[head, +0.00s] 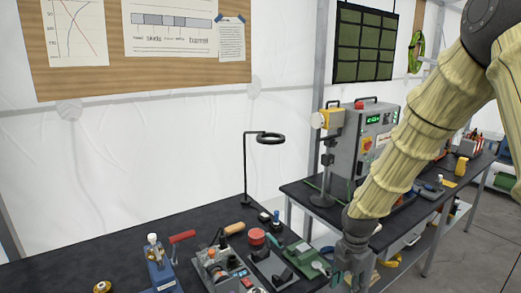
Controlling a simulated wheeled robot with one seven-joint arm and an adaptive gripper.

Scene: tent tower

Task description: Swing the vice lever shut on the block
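A blue bench device with a pale upright post (160,272) stands at the front left of the dark bench; it may be the vice. A red-handled lever (182,237) sticks up beside it, tilted; I cannot tell if the two are joined. I cannot make out a block in a jaw. My gripper (352,272) points down at the bottom right of the bench, well to the right of the blue device. Its fingertips are small and near the lower edge, so its opening is unclear.
A grey tray of parts (222,268), a red-topped round item (256,237) and a black ring stand (246,170) crowd the bench. A grey machine (372,140) stands behind.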

